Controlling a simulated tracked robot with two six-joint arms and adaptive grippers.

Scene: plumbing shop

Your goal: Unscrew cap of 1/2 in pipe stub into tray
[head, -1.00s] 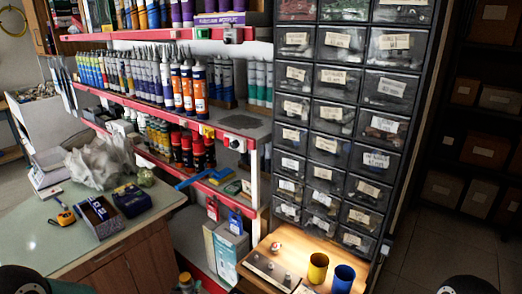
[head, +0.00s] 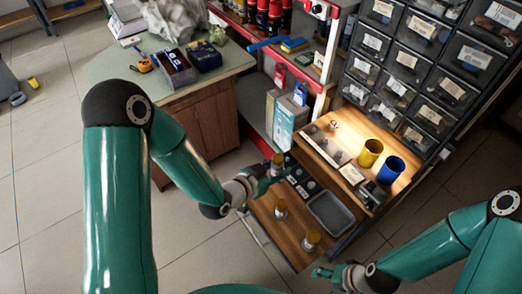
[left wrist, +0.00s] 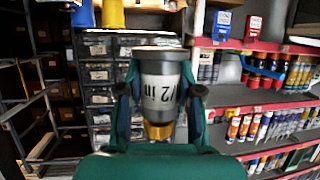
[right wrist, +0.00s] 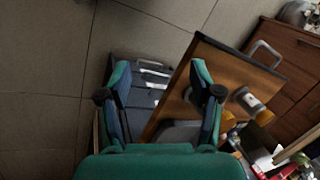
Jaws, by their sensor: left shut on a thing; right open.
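My left gripper (head: 262,179) is shut on a grey pipe stub (head: 276,170) with a brass cap (head: 278,159), held above the pull-out board. In the left wrist view the stub (left wrist: 160,88) sits between the fingers. Its white label reads "/2 in", upside down, and the brass cap (left wrist: 158,131) is at the bottom. The grey tray (head: 331,213) lies on the board, right of the stub. My right gripper (head: 338,273) is open and empty near the board's front edge. In the right wrist view its open fingers (right wrist: 160,95) show before the board.
Two more brass-capped stubs (head: 280,209) (head: 312,240) stand on the wooden board (head: 262,209). A dark holder (head: 300,180) is beside the tray. Yellow (head: 370,153) and blue (head: 391,170) cups stand on the shelf behind. A counter (head: 130,75) is at left; floor in front is free.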

